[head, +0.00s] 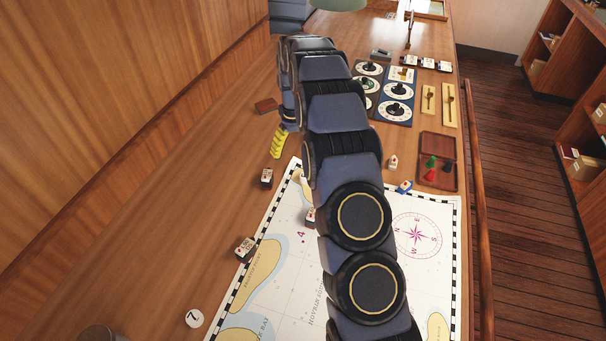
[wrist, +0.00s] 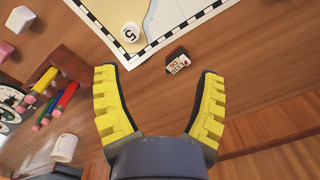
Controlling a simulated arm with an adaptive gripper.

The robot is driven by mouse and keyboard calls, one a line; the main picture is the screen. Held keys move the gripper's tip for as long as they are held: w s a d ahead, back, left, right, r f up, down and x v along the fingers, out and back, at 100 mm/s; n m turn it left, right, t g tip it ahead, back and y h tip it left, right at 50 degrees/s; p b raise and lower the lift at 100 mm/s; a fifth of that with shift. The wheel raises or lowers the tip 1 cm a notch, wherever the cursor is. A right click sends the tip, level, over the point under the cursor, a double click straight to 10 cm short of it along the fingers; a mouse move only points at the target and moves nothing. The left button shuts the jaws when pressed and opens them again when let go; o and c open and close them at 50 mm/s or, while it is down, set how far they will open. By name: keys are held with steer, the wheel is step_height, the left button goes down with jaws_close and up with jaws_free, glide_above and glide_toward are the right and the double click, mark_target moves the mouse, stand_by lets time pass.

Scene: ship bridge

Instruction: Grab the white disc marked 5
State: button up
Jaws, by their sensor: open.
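The white disc marked 5 (wrist: 130,33) lies on the edge of the chart (wrist: 160,12), at the top of the wrist view. My gripper (wrist: 160,74) is open and empty, with its yellow ridged fingers spread apart. The disc is beyond the fingertips, nearer the left finger, and not between them. In the head view my gripper (head: 279,143) is partly behind my arm, and one yellow finger shows above the table left of the arm. My arm covers most of the disc's area there, so I cannot make out the 5.
A dark block with a label (wrist: 178,60) stands near the right fingertip. Pencils (wrist: 60,96) and a white cylinder (wrist: 64,147) are on the left. Another white disc, apparently marked 7 (head: 194,318), lies at the near left. A wooden tray (head: 437,178) holds coloured pieces.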

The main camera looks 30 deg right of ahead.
steer(key=w+d+f, duration=0.1)
steer(key=f, duration=0.1)
steer(key=d+f, duration=0.2)
steer(key=f, duration=0.1)
steer(key=w+d+f, duration=0.1)
steer(key=f, duration=0.1)
steer(key=shift+w+d+f, duration=0.3)
steer(key=shift+w, duration=0.05)
step_height(320, 180, down, 2)
steer(key=shift+d+f, duration=0.1)
steer(key=shift+f, duration=2.85)
steer(key=c, duration=1.2)
